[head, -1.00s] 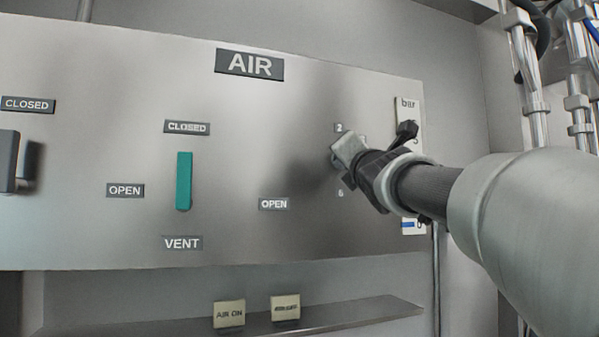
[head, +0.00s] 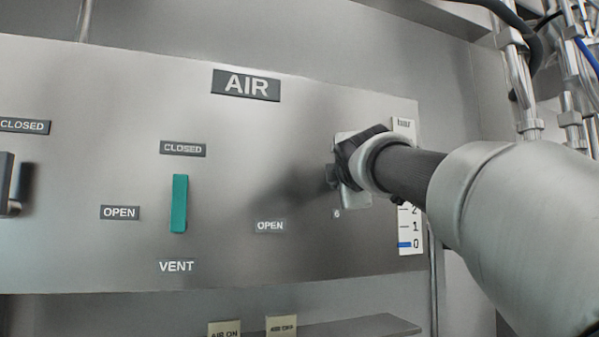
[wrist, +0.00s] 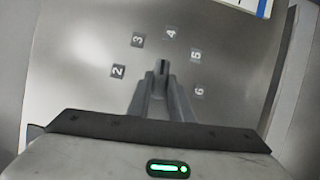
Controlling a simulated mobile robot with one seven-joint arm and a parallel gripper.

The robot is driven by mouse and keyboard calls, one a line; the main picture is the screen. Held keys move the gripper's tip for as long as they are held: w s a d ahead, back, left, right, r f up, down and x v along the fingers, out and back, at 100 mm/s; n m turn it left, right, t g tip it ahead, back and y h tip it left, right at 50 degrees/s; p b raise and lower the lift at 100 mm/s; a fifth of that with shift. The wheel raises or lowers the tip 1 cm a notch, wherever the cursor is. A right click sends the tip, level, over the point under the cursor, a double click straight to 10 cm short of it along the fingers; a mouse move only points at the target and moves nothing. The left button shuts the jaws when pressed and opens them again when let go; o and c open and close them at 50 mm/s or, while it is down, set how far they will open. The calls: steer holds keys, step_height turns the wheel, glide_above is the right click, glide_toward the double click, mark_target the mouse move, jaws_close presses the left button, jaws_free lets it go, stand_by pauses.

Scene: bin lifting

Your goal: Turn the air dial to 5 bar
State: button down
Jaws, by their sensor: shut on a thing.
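The air dial's number ring, 2 to 6, shows on the grey panel in the wrist view, with the 5 label (wrist: 196,55) right of the fingers. My gripper (wrist: 162,80) is shut on the dial at the middle of this ring. In the head view my gripper (head: 334,175) is against the panel's right part and hides the dial and most numbers; the 6 label (head: 336,214) shows below. The bar gauge (head: 409,230) is partly hidden by my arm; its blue mark is at 0.
A teal vent lever (head: 179,204) stands upright left of the dial, and a grey handle (head: 6,184) is at the far left. Below the panel, a shelf (head: 365,327) sits near the AIR ON tag (head: 224,329). Pipes (head: 528,85) run at the upper right.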

steer(key=shift+d+r+m+g+y+p, duration=0.2)
steer(key=shift+m+g+p, duration=0.35)
steer(key=shift+m+p, duration=0.85)
steer(key=shift+a+r+m+g+y+p, duration=0.2)
steer(key=shift+m+g+p, duration=0.4)
steer(key=shift+m+p, duration=0.85)
steer(key=shift+d+r+m+g+y+p, duration=0.1)
steer(key=shift+m+g+y+p, duration=0.35)
steer(key=shift+m+p, duration=0.95)
steer(key=shift+f, duration=0.1)
steer(key=c, duration=1.6)
jaws_free()
steer(key=shift+f, duration=0.1)
steer(key=b+v, duration=0.1)
steer(key=v, duration=1)
steer(key=b+v, duration=0.1)
steer(key=v, duration=0.5)
steer(key=shift+s+r+b, duration=0.1)
steer(key=shift+r+b, duration=0.2)
steer(key=shift+b, duration=0.05)
